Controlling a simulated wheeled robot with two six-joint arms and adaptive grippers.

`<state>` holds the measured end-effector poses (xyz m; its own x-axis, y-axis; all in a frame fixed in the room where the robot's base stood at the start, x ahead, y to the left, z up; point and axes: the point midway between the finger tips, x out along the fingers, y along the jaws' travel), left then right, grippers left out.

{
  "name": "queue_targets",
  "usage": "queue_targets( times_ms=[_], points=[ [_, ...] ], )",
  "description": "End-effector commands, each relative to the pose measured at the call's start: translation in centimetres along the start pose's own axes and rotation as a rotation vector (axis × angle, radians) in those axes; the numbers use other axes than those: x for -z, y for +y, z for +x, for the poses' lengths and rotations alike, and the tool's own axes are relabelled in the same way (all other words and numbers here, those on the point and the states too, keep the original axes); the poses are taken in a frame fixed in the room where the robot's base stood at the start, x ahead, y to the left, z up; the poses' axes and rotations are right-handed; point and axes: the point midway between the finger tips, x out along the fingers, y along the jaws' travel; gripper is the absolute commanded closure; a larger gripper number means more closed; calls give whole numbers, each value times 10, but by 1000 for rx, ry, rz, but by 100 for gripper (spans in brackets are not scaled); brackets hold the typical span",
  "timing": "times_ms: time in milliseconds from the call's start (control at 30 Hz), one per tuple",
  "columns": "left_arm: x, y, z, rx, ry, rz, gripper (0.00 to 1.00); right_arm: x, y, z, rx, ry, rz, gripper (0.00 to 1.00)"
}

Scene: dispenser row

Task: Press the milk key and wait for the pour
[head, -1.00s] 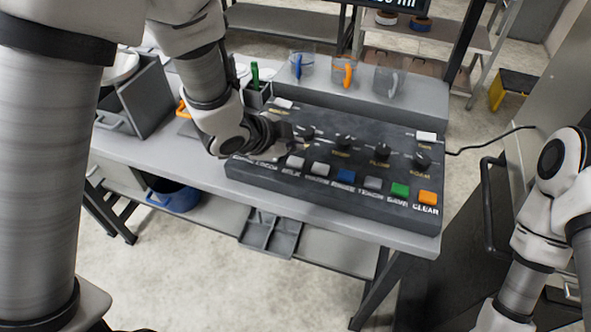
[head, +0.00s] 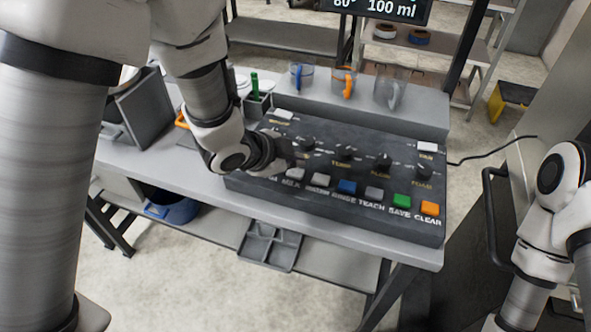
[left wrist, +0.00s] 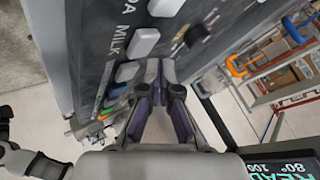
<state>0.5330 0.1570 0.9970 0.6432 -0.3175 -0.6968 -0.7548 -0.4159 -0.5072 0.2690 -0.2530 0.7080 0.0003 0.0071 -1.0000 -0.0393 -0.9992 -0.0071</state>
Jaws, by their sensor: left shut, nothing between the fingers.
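The dark control panel (head: 330,205) lies on the grey table, with a row of coloured keys along its near side. The white milk key (head: 293,173) shows just to the right of and below my left gripper (head: 287,156). In the left wrist view, the milk key (left wrist: 143,42) is beside its MILK label, just beyond the fingertips of the shut, empty gripper (left wrist: 160,70). The fingers look apart from the key, though the gap is hard to judge. The display (head: 380,8) reads 100 ml. My right arm is at the right; its gripper is out of frame.
The water key (head: 321,179) and blue rinse key (head: 347,186) neighbour the milk key. Dark knobs (head: 343,154) rise behind the row.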

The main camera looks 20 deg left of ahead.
Motion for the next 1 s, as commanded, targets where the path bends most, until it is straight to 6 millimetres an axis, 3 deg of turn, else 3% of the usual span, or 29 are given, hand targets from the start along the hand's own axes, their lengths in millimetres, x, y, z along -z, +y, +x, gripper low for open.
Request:
queue_targets(
  times_ms=[1000],
  points=[
    [-4, 4, 6, 0, 0, 0, 100, 0, 0, 6, 0, 0, 0, 60]
  ],
)
